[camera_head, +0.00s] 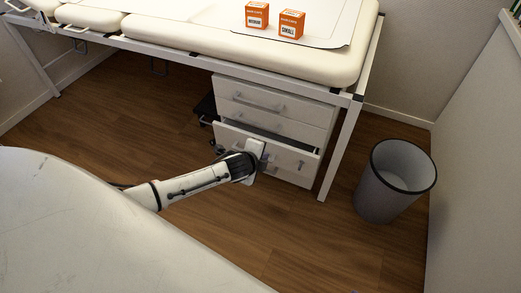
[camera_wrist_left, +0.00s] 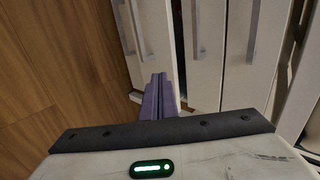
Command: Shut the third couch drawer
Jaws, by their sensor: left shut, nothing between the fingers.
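The white drawer unit (camera_head: 274,90) stands under the couch (camera_head: 215,45). Its third drawer (camera_head: 305,161) is pulled out a little, with a dark gap above its front. The two drawers above it look shut. My left gripper (camera_head: 262,156) is at the front of the third drawer, shut and empty, and partly covers it. My right gripper is not in view.
A grey bin (camera_head: 372,190) stands right of the unit. A couch leg (camera_head: 338,155) is close to the unit's right side. Two orange boxes (camera_head: 257,15) (camera_head: 291,24) are on the couch. The wooden floor (camera_head: 235,225) in front is clear.

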